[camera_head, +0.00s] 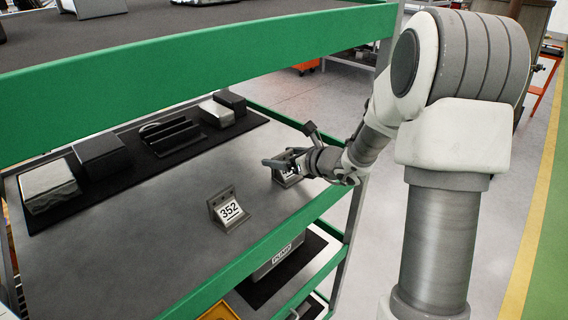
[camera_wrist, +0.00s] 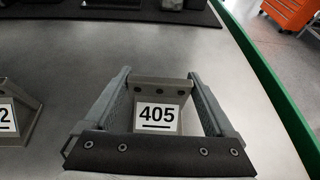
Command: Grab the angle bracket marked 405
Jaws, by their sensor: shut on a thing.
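The angle bracket marked 405 (camera_wrist: 160,92) is a grey metal piece with a white label, seen between the two fingers of my gripper (camera_wrist: 160,88) in the wrist view. The fingers are shut on its sides. In the head view my gripper (camera_head: 279,163) is over the right part of the grey shelf, near the green edge, and the bracket (camera_head: 287,178) shows partly below it. I cannot tell whether the bracket touches the shelf. Another angle bracket, marked 352 (camera_head: 230,210), stands to the left on the same shelf; its edge also shows in the wrist view (camera_wrist: 15,118).
The grey shelf (camera_head: 130,240) is bare around the brackets. A dark mat at its back carries boxes (camera_head: 100,155) and a black slotted part (camera_head: 172,135). A green rail (camera_head: 255,255) edges the shelf, and a green upper shelf (camera_head: 200,75) hangs above. An orange cabinet (camera_wrist: 290,12) stands beyond.

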